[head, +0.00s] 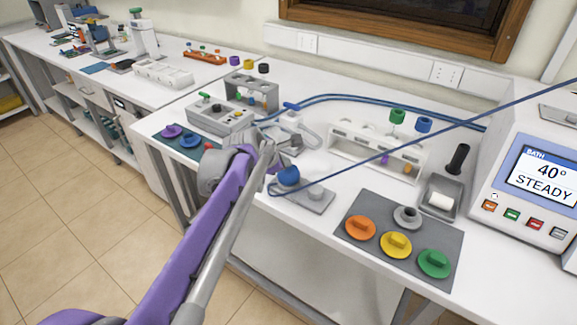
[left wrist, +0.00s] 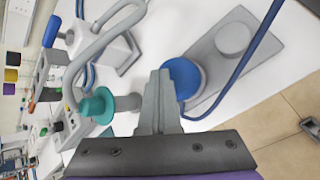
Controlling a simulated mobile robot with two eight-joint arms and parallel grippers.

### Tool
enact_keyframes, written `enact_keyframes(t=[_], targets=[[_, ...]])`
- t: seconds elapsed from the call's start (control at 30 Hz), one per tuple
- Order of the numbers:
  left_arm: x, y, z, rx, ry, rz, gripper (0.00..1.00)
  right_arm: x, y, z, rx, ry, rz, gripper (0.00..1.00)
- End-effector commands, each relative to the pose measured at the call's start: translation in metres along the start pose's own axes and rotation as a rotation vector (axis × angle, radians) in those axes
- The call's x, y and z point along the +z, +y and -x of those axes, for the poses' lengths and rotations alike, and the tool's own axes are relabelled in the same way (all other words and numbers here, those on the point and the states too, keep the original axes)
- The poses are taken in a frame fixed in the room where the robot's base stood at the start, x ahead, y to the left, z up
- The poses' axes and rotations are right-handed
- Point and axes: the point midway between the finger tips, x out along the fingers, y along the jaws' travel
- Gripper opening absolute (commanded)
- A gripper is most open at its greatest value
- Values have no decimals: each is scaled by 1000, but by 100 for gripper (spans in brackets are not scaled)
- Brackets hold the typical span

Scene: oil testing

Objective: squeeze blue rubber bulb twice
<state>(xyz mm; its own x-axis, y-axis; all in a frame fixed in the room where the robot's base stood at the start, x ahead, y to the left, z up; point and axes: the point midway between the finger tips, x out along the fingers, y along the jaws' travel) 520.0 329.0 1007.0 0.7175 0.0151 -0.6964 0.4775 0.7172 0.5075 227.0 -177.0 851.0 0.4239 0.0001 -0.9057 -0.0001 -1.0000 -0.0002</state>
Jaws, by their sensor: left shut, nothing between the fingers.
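The blue rubber bulb (head: 288,177) sits on a grey base plate (head: 317,198) near the front edge of the white bench. It also shows in the left wrist view (left wrist: 184,76), partly hidden behind the finger. A thin blue tube (head: 345,160) runs from beside the bulb toward the upper right. My left gripper (head: 284,151) is just beyond the bulb in the head view. In the left wrist view its fingers (left wrist: 161,78) are together and empty, overlapping the bulb's edge; I cannot tell whether they touch it. My right gripper is not in view.
A teal knob (left wrist: 98,105) and a grey bent tube (left wrist: 100,38) are close beside the left fingers. A grey mat (head: 355,210) with coloured stoppers lies to the right. A white rack (head: 345,150) stands behind, and the bath unit (head: 530,200) is at far right.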

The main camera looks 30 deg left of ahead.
Motion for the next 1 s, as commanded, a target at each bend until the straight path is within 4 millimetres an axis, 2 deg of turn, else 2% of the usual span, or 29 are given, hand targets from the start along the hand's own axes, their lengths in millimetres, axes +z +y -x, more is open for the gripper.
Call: enact_keyframes(t=[0.53,1.0], targets=[[-4,-4,-5,-1,1,0,0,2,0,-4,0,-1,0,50],[0,0,0,-1,1,-1,0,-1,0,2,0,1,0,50]])
